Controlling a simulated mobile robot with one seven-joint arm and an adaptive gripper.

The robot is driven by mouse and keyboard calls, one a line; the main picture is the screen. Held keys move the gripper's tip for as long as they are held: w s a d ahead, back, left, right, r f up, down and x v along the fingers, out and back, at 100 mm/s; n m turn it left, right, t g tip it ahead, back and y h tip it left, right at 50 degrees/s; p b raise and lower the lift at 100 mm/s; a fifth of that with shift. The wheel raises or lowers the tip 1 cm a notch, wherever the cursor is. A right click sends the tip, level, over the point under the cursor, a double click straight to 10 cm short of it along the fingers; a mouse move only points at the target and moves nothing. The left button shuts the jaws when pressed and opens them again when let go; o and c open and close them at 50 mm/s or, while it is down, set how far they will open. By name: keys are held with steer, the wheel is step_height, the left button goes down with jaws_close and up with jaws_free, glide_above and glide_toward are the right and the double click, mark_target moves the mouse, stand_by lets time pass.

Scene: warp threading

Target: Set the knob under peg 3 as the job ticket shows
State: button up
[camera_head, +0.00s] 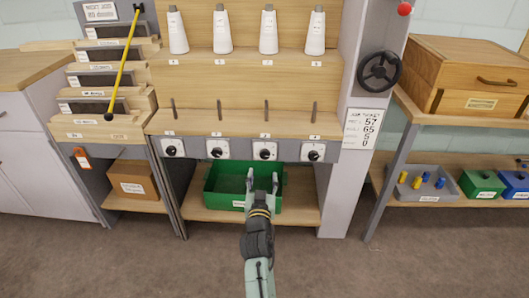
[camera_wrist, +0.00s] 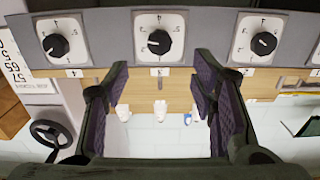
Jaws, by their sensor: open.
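The knob under peg 3 (camera_head: 265,153) is black on a white dial plate, third from the left in the row. In the inverted wrist view the same knob (camera_wrist: 159,42) sits above label 3, its pale mark toward the left; I cannot read its setting for certain. Peg 3 (camera_head: 266,111) stands above it.
Neighbouring knobs (camera_head: 216,149) (camera_head: 313,152) stand close on both sides along the grey rail (camera_head: 240,148). A green bin (camera_head: 225,188) is on the shelf beneath. A black handwheel (camera_head: 379,71) sticks out at the right post. The floor in front is clear.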

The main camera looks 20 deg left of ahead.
mark_target(265, 156)
steer(key=p+x, duration=0.1)
steer(key=x, duration=0.9)
steer(key=shift+w, duration=0.25)
steer(key=c, duration=1.1)
steer(key=shift+c, duration=0.2)
